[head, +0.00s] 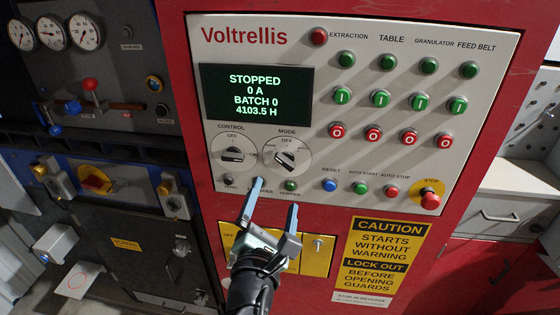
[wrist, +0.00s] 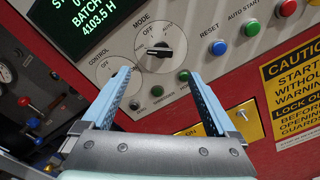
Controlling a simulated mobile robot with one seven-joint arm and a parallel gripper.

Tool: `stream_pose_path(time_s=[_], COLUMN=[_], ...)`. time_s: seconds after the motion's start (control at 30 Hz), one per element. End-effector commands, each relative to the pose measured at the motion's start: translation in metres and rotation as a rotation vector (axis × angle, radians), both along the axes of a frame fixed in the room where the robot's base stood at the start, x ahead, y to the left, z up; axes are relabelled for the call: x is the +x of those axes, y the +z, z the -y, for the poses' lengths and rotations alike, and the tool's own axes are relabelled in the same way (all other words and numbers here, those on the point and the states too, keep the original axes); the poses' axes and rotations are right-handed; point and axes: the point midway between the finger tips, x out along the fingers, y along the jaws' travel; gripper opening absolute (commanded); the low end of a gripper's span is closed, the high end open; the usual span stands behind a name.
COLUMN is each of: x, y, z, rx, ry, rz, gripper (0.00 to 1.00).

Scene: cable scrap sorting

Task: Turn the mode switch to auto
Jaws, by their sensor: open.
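The mode switch (head: 287,158) is a black rotary knob on a round pale dial, under the label MODE, on the Voltrellis panel. OFF is marked at the dial's top. In the wrist view, the mode switch (wrist: 159,50) lies ahead of and between the fingertips. My gripper (head: 275,193) is open and empty, below the dial in the head view. It also shows in the wrist view (wrist: 159,74), its blue fingers apart from the knob.
The control knob (head: 233,154) sits close left of the mode switch. Below them are small buttons, including the green hopper button (head: 291,186). The blue reset button (head: 329,185) and the red stop button (head: 430,200) are to the right. The display (head: 256,94) reads STOPPED.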

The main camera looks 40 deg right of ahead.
Motion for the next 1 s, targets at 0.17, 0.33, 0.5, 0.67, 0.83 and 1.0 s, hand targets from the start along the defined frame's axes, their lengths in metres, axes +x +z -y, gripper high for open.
stream_pose_path(time_s=[0.17,0.33,0.5,0.67,0.83,1.0], x=[0.022,0.042,0.057,0.065,0.068,0.068], y=[0.004,0.003,0.002,0.001,0.001,0.001], z=[0.027,0.05,0.067,0.076,0.08,0.08], rx=[-0.001,0.0,0.0,0.001,0.001,0.001], ry=[-0.003,-0.002,-0.001,0.0,0.0,0.0], rz=[0.001,0.003,0.003,0.003,0.003,0.003], gripper=[0.93,0.93,0.93,0.93,0.93,0.93])
